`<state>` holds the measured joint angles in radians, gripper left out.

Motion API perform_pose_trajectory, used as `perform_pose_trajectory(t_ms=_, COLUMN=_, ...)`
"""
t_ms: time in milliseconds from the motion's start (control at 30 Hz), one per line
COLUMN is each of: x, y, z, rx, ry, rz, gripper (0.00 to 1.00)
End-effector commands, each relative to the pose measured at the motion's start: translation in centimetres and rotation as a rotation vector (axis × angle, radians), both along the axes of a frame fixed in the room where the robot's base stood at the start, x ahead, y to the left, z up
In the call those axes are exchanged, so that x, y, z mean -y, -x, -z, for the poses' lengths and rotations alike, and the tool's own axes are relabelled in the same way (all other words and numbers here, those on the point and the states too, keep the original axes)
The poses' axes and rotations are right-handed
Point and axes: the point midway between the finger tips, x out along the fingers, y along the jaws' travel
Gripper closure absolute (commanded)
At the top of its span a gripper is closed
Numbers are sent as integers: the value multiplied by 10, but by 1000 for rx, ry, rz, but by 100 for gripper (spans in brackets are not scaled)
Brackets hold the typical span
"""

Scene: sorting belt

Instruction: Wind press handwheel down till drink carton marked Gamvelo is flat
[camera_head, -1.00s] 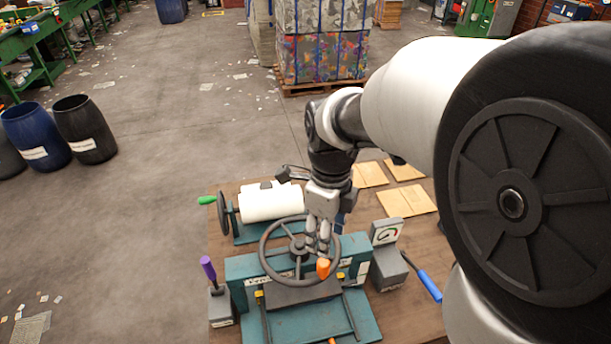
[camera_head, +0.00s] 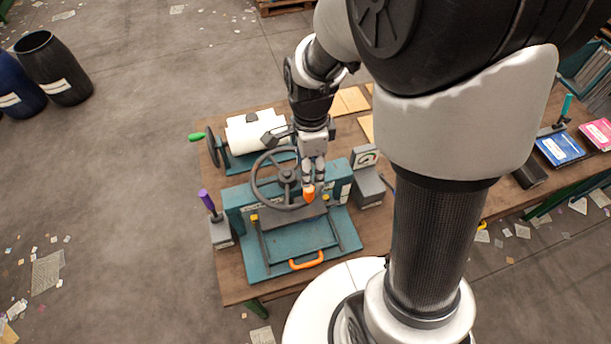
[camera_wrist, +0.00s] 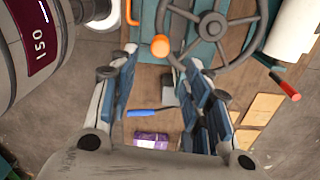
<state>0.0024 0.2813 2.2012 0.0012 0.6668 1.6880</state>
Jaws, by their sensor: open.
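The teal press (camera_head: 238,202) stands on the wooden table with its dark handwheel (camera_head: 256,190) on top. An orange knob (camera_head: 309,195) sits on the wheel's rim, on the near right side. My gripper (camera_head: 314,180) points down just behind the knob. In the wrist view my gripper (camera_wrist: 157,68) has its fingers spread wide and empty. The orange knob (camera_wrist: 160,45) shows just beyond the fingertips, roughly between them, and the handwheel (camera_wrist: 212,26) is to its right. I cannot make out the Gamvelo carton in either view.
A white roller (camera_head: 250,133) with a green-handled crank stands behind the press. A purple-handled lever (camera_head: 207,200) is at its left, a grey gauge box (camera_head: 368,187) at its right. An orange handle (camera_head: 306,261) is on the press's front.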

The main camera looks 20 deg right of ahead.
Motion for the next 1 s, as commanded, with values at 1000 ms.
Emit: perform_pose_trajectory(t_ms=1000, x=0, y=1, z=118, rx=1, ry=0, rz=2, gripper=56)
